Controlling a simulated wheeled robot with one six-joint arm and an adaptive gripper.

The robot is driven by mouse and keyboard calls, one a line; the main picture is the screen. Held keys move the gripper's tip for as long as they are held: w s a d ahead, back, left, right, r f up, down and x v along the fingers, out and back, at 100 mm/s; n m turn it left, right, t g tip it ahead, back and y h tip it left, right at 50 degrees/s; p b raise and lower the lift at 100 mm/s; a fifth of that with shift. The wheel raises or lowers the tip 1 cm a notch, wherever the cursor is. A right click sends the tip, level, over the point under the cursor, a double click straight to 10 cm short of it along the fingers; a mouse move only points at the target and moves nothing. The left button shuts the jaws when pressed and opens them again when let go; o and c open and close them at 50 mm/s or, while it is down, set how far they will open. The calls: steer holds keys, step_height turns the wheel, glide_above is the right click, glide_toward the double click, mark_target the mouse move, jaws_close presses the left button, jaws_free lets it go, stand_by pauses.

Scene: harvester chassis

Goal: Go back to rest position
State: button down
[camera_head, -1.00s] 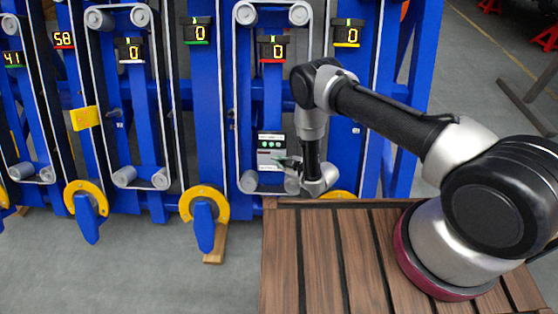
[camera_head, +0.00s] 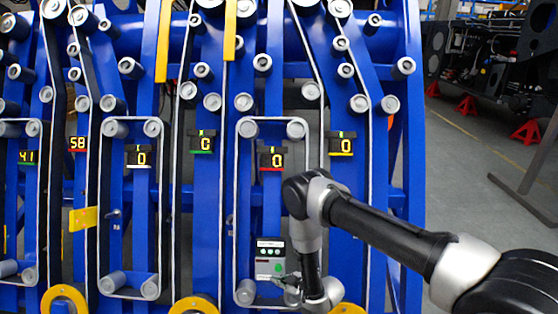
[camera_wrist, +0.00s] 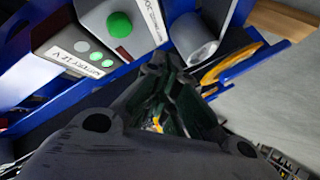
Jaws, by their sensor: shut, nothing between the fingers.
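My gripper (camera_head: 289,282) is at the lower middle of the head view, at the end of my bent arm. It is small there, close to a grey box with green buttons (camera_head: 270,257) on the blue chassis (camera_head: 210,225). In the wrist view my gripper (camera_wrist: 160,65) points at the chassis, its dark fingers together with nothing held. The grey box (camera_wrist: 125,22) shows at the upper left of the wrist view, with a large green button and label text. I cannot tell whether the gripper touches the box.
A grey roller (camera_wrist: 195,40) and a yellow ring (camera_wrist: 230,62) lie close to the fingers in the wrist view. Belts, rollers and small numeric displays (camera_head: 272,158) cover the chassis. Open grey floor (camera_head: 465,200) and red stands (camera_head: 527,132) are at the right.

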steer(key=s+d+f+m+g+h, duration=0.2)
steer(key=s+d+f+g+h, duration=0.2)
steer(key=s+d+f, duration=0.35)
steer(key=s+d+r+g+h, duration=0.2)
steer(key=d+r+h, duration=0.1)
steer(key=d, duration=0.1)
steer(key=s+d+r+m+g+h, duration=0.15)
steer(key=d+r, duration=0.25)
steer(key=r, duration=0.8)
steer(key=d+r+m+g+h, duration=0.1)
steer(key=d+r+m, duration=0.25)
steer(key=r, duration=0.85)
steer(key=d+r+m+g+h, duration=0.15)
steer(key=d+r, duration=0.35)
steer(key=r, duration=0.6)
steer(key=s+d+r+m+t, duration=0.2)
steer(key=s+d+r, duration=0.2)
steer(key=r, duration=0.7)
steer(key=s+d+r+m+t+y, duration=0.1)
steer(key=s+d+r+m+t, duration=0.1)
steer(key=s+d+r, duration=0.2)
steer(key=s+d+r+m+t, duration=0.2)
steer(key=s+r, duration=0.6)
steer(key=r, duration=1)
steer(key=shift+s+d+t+y, duration=0.3)
steer(key=shift+s+d+y, duration=0.1)
steer(key=shift+d, duration=0.8)
